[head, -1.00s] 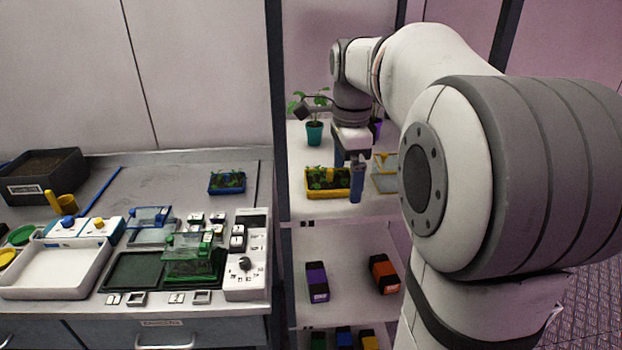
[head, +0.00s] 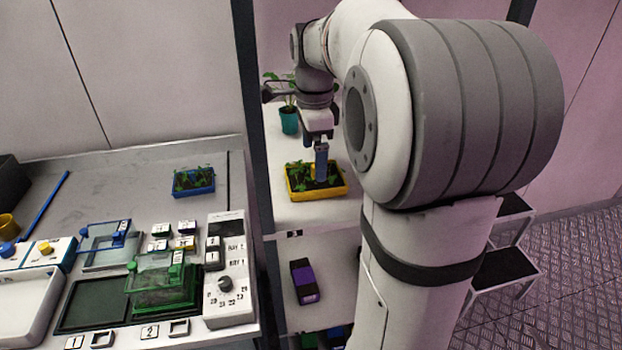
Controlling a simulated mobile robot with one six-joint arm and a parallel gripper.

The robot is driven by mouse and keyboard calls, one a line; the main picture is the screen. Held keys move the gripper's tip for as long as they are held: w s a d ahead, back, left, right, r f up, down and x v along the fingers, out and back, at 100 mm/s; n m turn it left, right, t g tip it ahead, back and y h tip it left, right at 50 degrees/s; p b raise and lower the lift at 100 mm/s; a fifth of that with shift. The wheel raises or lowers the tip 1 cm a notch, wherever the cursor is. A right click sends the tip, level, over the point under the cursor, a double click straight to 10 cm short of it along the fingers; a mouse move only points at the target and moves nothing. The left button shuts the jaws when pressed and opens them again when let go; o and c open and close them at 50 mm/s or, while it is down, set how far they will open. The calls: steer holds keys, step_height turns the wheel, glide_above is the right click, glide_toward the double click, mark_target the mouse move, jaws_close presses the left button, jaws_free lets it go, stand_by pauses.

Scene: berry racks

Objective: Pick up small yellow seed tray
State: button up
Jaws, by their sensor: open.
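The small yellow seed tray (head: 327,192) stands on the upper white shelf of the rack, with dark soil and green seedlings in it. My gripper (head: 318,172) points down over the tray, with its blue finger in front of the seedlings. The fingertip overlaps the tray's middle in this view. I cannot tell whether it touches the tray. The other finger is mostly hidden. The jaws are open and hold nothing that I can see.
A teal pot (head: 289,121) with a plant stands behind on the same shelf. A dark rack post (head: 250,130) rises left of the tray. The bench at left holds a blue seed tray (head: 193,183) and a white control box (head: 229,270). A purple box (head: 304,281) sits on the shelf below.

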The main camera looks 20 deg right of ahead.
step_height(320, 180, down, 4)
steer(key=shift+s+d+f, duration=0.1)
steer(key=shift+f, duration=0.1)
steer(key=shift+c, duration=0.2)
steer(key=c, duration=0.8)
